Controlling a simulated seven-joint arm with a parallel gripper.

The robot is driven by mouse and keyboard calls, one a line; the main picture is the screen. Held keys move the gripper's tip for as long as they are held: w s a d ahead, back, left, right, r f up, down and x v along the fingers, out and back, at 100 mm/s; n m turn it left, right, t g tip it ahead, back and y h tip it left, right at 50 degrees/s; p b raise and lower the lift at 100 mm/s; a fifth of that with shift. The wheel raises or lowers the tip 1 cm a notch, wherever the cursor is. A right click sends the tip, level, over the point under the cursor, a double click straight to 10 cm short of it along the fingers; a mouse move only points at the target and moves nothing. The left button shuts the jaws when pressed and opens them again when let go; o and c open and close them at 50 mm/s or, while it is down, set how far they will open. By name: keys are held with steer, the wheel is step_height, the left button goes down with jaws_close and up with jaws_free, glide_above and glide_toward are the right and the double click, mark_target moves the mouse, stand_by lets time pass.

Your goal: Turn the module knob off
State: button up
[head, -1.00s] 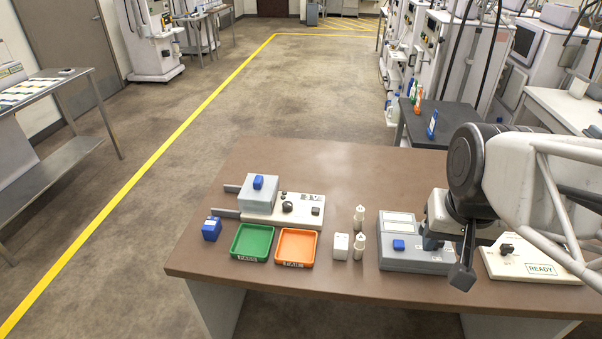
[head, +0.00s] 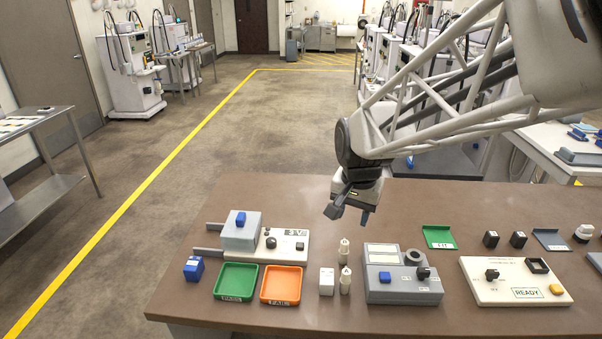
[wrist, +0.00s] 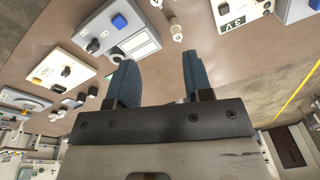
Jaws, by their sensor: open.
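Several black knobs are in view; I cannot tell for sure which is the module knob. In the head view one knob (head: 422,272) is on the right of a grey box (head: 402,291) with a blue button. Another knob (head: 492,274) is on the cream READY panel (head: 480,292). A third (head: 271,242) is on the light plate at left. My gripper (head: 350,212) is open and empty, raised over the back middle of the table, behind the grey box. In the wrist view the grey box (wrist: 140,46) and its knob (wrist: 92,45) lie beyond the open fingers (wrist: 157,70).
A green tray (head: 236,266) and an orange tray (head: 264,285) stand at the front left. Two small white bottles (head: 345,281) and a white block (head: 327,282) stand left of the grey box. The table's back left (head: 270,195) is clear.

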steer(key=w+a+f+m, duration=0.2)
steer(key=w+a+f, duration=0.5)
steer(key=w+a, duration=0.25)
steer(key=m+g, duration=0.1)
steer(key=m, duration=0.1)
glide_above(271, 240)
step_height(271, 240, down, 10)
steer(key=shift+w+f, duration=0.1)
steer(key=shift+f, duration=3.85)
steer(key=c, duration=0.6)
steer(key=shift+c, duration=0.2)
